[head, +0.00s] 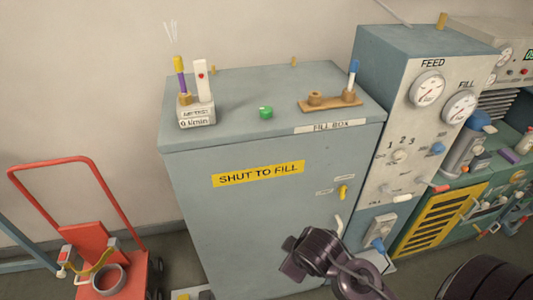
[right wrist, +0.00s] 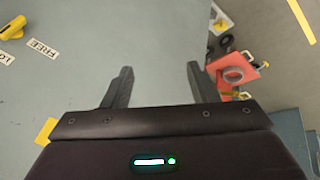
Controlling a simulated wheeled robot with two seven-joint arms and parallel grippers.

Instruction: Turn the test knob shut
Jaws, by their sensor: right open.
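A small green knob (head: 265,112) sits on top of the grey-blue fill box (head: 245,225). It has no readable label, so I cannot tell for sure that it is the test knob. Left of it stands a test stand (head: 198,115) with a white upright bearing a red dot, a purple and yellow tube and a small sign. My right gripper (head: 300,255) is low in front of the box, well below the green knob. In the right wrist view its fingers (right wrist: 158,78) are apart with nothing between them. My left gripper is not in view.
A yellow latch (head: 343,191) is on the box front, with its labels in the right wrist view (right wrist: 12,28). A wooden rack (head: 335,102) holds a blue-capped tube on the box top. A gauge panel (head: 405,130) stands right, a red cart (head: 100,245) left.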

